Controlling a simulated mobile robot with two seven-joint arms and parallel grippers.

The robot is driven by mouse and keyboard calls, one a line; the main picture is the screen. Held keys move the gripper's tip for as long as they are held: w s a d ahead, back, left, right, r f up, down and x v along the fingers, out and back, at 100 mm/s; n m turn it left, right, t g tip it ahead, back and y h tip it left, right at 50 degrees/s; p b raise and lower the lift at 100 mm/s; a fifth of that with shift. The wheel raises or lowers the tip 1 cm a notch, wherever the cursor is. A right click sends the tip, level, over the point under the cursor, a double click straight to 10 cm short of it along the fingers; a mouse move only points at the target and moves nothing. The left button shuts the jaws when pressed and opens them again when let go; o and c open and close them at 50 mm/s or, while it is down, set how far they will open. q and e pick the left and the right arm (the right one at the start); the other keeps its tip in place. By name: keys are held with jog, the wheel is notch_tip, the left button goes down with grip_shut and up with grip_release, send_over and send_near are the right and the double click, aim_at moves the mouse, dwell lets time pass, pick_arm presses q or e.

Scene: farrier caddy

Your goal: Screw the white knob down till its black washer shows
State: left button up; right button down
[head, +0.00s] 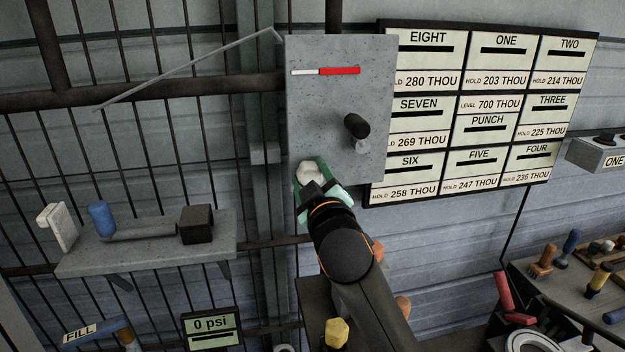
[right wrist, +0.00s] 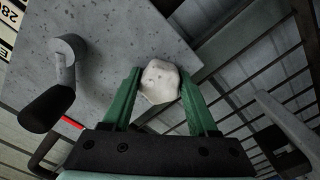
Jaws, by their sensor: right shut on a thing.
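The white knob (head: 309,173) sits near the lower left of a grey wall panel (head: 341,55). My right gripper (head: 314,180) is shut on it, with its green fingers on either side. In the right wrist view the white faceted knob (right wrist: 160,82) sits between the green fingertips of my right gripper (right wrist: 158,90), close against the panel. No black washer can be made out around the knob in either view. My left gripper is not in view.
A black crank handle (head: 356,126) juts from the panel, up and right of the knob. A red and white strip (head: 338,71) is above. A grey shelf (head: 150,250) with a hammer is at left, a label board (head: 485,115) at right.

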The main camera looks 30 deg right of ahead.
jog(key=m, duration=0.4)
jog(key=shift+r, duration=0.2)
dwell(0.8)
jog(key=c, duration=0.6)
grip_release()
jog(key=shift+o, duration=1.2)
